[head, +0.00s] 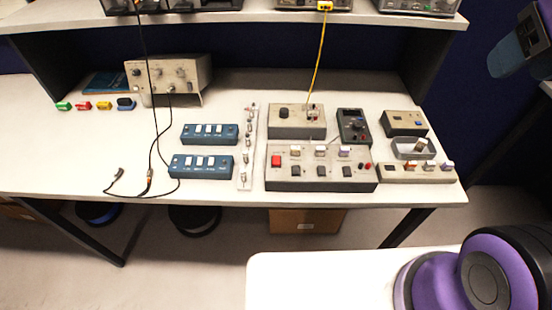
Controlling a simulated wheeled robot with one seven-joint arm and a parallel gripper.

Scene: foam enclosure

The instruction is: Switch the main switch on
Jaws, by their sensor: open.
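A wide grey-beige control box (320,182) lies near the front edge of the bench, right of centre. A red rocker-like switch (276,161) sits at its upper left, and it may be the main switch; any label is too small to read. Several pale and dark switches share its face, with two small red knobs at the right end. I cannot tell whether the red switch is on or off. Parts of my purple and black arm show at the right side, apart from the box. My gripper's fingers are not in view.
Two blue switch boxes (209,134) and a white strip (247,147) lie left of the control box. Behind it are a beige box (297,120) and a dark meter (353,127). A yellow cable (317,65) hangs from the upper shelf (230,20). Black cables cross the bench's left half.

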